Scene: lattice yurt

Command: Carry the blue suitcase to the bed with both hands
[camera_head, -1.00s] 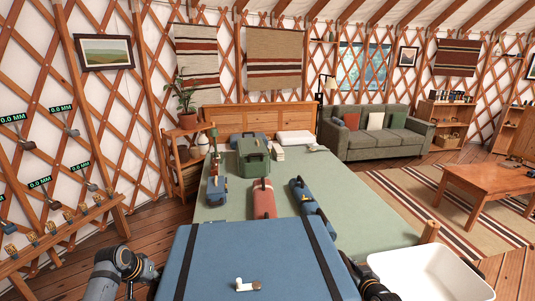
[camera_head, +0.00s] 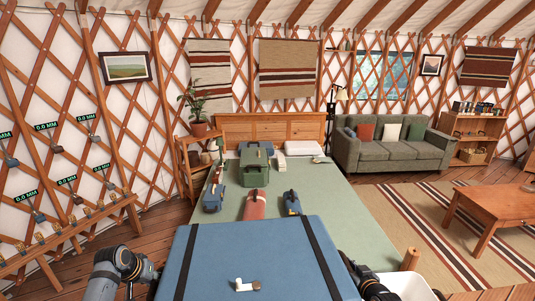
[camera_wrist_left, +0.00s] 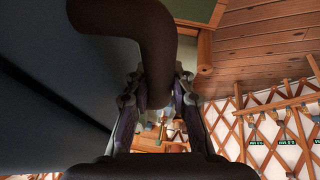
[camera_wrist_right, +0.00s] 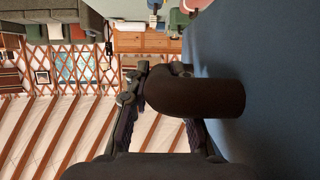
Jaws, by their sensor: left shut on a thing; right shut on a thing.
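The large blue suitcase (camera_head: 250,255) with two dark straps fills the bottom middle of the head view, held between my arms. My left gripper (camera_wrist_left: 158,95) is shut on a dark curved handle (camera_wrist_left: 135,30) at the suitcase's left side. My right gripper (camera_wrist_right: 165,100) is shut on the matching handle (camera_wrist_right: 215,98) at its right side. In the head view the fingertips are hidden beside the suitcase. The bed (camera_head: 340,215) has a green cover and a wooden headboard (camera_head: 285,130). The suitcase hides its near end; I cannot tell whether they touch.
On the bed are a green case (camera_head: 256,168), a red case (camera_head: 255,206), blue cases (camera_head: 214,197) (camera_head: 291,203) and a white pillow (camera_head: 303,147). A white tub (camera_head: 405,284) stands at the right, partly behind my right arm. A bench (camera_head: 70,235) stands at the left.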

